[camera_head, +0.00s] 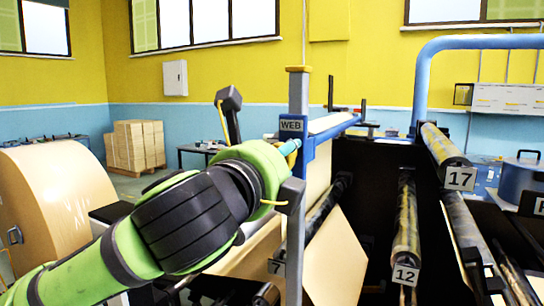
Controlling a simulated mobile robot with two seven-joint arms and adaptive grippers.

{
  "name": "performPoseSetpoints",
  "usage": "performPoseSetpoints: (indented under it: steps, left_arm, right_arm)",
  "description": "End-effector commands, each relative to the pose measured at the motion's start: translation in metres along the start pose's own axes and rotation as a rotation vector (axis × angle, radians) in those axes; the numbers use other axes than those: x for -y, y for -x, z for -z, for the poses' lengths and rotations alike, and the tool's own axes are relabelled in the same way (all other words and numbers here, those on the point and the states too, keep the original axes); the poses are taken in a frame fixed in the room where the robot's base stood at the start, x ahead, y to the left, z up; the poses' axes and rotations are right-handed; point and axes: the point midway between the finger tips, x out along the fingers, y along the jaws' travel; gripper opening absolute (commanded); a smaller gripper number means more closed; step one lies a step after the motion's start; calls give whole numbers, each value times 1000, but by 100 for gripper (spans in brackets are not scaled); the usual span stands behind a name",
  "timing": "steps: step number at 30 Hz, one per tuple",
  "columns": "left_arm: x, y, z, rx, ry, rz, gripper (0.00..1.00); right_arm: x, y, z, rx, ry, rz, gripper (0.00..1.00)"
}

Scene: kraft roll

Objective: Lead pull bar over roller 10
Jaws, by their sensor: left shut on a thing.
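My left arm reaches in from the left, and its green and black wrist hides much of my left gripper (289,192). The gripper's dark end shows beside the grey post with the WEB label (291,125). It is shut on what appears to be the pull bar, mostly hidden; a short light-blue end (290,147) shows above the wrist. Tan kraft paper (336,262) hangs slanting below and right of the post. No label 10 is readable, so I cannot tell which roller is roller 10. My right gripper is not in view.
Rollers labelled 7 (327,209), 12 (406,225) and 17 (444,147) run away from me. A blue tubular frame (425,62) arches at the right. A large kraft roll (55,200) stands left. Cartons (136,147) stand behind.

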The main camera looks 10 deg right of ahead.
Motion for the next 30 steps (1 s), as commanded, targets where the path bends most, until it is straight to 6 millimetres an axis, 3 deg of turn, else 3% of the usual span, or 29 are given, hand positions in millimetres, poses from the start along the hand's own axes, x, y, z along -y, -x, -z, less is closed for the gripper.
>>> performPoseSetpoints:
  steps: [10,30]
  left_arm:
    - [-4,0,5,0,-1,-4,0]
    - [-32,6,110,-3,-1,-1,0]
  right_arm:
    - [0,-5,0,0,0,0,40]
    - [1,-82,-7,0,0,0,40]
